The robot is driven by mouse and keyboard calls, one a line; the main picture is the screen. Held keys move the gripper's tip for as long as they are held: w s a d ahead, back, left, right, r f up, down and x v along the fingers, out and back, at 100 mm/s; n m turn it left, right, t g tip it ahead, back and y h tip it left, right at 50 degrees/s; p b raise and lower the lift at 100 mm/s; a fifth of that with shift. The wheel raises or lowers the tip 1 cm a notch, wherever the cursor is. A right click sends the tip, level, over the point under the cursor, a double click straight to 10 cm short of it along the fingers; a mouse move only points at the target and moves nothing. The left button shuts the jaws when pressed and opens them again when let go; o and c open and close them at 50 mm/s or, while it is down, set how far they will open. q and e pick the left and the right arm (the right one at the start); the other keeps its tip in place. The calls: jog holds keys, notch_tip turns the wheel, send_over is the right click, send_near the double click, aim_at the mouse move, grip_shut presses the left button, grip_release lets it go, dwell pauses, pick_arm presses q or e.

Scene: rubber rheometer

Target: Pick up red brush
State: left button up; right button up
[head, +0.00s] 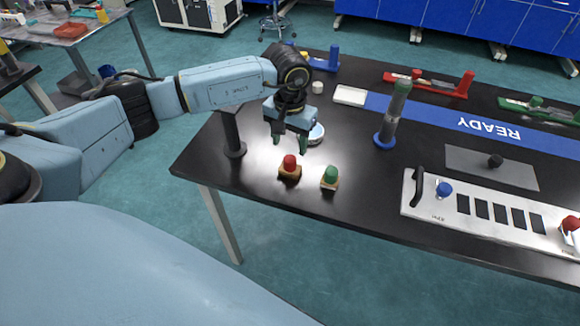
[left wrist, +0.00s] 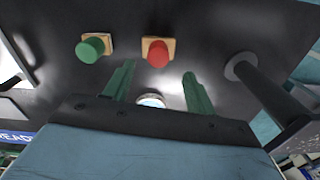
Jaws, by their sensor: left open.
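The red brush (head: 290,163) looks like a round red knob on a small wooden block and stands upright near the front edge of the black table. It also shows in the left wrist view (left wrist: 158,50), centred ahead of the fingers. My left gripper (head: 289,143) is above the table, just behind the red brush in the head view. Its two green fingers are apart, with nothing held between them, as the left wrist view (left wrist: 158,74) shows. The fingers do not touch the brush. My right gripper is out of view.
A similar green-knobbed piece (head: 330,175) stands just right of the red brush. A black post (head: 231,135) stands to the left. A round white-blue item (head: 316,133) lies behind the gripper. A white button panel (head: 480,218) and a grey-green cylinder (head: 394,110) are further right.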

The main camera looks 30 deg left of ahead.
aim_at(290, 158)
pick_arm(q)
jog(key=shift+d+f, duration=0.15)
jog(key=shift+f, duration=3.3)
jog(key=c, duration=1.1)
notch_tip(290, 158, up, 10)
jog(key=shift+r, duration=0.1)
